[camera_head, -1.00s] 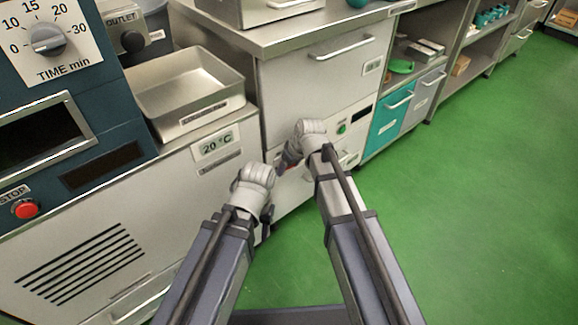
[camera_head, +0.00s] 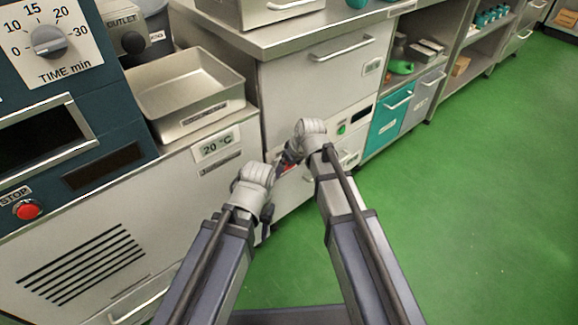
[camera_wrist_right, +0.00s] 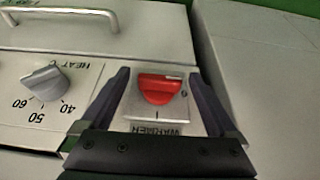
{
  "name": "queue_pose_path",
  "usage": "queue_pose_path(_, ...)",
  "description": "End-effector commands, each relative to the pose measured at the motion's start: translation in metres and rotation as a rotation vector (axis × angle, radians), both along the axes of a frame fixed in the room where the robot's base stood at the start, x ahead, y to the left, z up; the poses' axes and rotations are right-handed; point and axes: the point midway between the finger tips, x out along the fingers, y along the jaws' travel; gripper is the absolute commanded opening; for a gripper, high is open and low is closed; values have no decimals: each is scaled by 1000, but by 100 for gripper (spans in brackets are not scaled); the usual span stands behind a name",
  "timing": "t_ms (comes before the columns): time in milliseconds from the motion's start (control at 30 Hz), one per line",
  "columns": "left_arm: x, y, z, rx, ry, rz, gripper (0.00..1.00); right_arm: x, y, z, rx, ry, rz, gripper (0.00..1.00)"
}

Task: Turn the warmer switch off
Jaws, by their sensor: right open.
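The warmer switch is a red knob (camera_wrist_right: 160,88) on a pale plate marked WARMER, which reads upside down in the right wrist view. Marks I and O show beside the knob; I cannot tell for sure which one it points at. A bit of red (camera_head: 288,168) shows beside my right gripper in the head view. My right gripper (camera_wrist_right: 159,78) is open, with one finger on each side of the knob; I cannot tell whether they touch it. My left gripper (camera_head: 266,213) hangs low in front of the cabinet, its fingers mostly hidden behind its wrist.
A grey HEAT knob (camera_wrist_right: 45,82) with numbers is left of the switch in the wrist view, below a drawer handle (camera_wrist_right: 62,14). A green button (camera_head: 341,129) is on the cabinet front. A steel tray (camera_head: 190,95) stands at left. Green floor is clear at right.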

Motion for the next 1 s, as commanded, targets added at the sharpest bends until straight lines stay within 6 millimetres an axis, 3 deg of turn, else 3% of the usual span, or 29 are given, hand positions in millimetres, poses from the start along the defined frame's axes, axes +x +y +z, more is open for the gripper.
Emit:
queue_pose_path(533, 0, 0, 64, 1, 2, -10, 46, -21, -14, 64, -1, 1, 0, 95)
queue_pose_path(1000, 0, 1, 68, 2, 1, -8, 46, -24, -16, 67, -1, 1, 0, 95)
